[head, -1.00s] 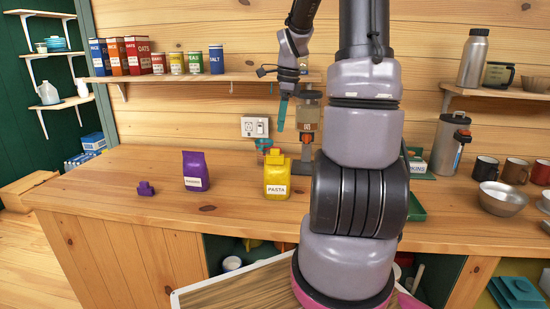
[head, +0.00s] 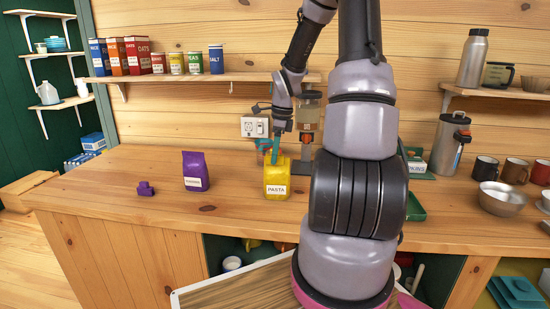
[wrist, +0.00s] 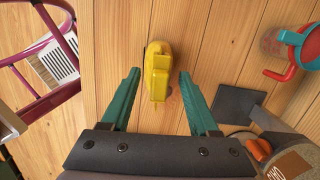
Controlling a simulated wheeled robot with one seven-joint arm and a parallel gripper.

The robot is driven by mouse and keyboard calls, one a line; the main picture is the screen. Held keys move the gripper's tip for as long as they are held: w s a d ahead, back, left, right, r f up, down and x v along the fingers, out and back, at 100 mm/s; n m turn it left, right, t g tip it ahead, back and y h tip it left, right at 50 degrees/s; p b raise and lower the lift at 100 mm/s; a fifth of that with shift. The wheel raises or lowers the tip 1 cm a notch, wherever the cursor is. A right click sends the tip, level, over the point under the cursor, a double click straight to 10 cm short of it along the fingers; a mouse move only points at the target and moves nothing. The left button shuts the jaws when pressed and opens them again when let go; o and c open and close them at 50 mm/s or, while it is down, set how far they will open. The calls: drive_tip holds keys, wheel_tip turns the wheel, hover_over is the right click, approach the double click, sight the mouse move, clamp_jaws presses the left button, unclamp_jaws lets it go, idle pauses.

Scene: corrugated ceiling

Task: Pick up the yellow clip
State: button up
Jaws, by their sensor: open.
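A yellow bag labelled PASTA (head: 277,181) stands upright on the wooden counter, with a stepped yellow shape at its top. In the wrist view a yellow piece, the clip (wrist: 157,70), shows ahead of and between my fingertips; I cannot clearly separate it from the bag. My gripper (wrist: 155,82) has two teal fingers spread apart, one to each side of the yellow piece, with nothing held.
A purple bag (head: 195,171) and a small purple clip (head: 145,188) are left on the counter. A teal and red cup (wrist: 300,48) and a dispenser with a grey base (wrist: 240,105) stand close behind the bag. A shelf (head: 190,77) with boxes and cans is above.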

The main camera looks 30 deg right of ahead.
drive_tip(key=shift+f, duration=0.1)
drive_tip(key=shift+c, duration=0.3)
clamp_jaws()
wheel_tip(320, 180, up, 9)
drive_tip(key=shift+f, duration=0.15)
drive_tip(key=shift+s+d+f, duration=0.2)
drive_tip(key=shift+d+f, duration=0.05)
drive_tip(key=shift+f, duration=3.7)
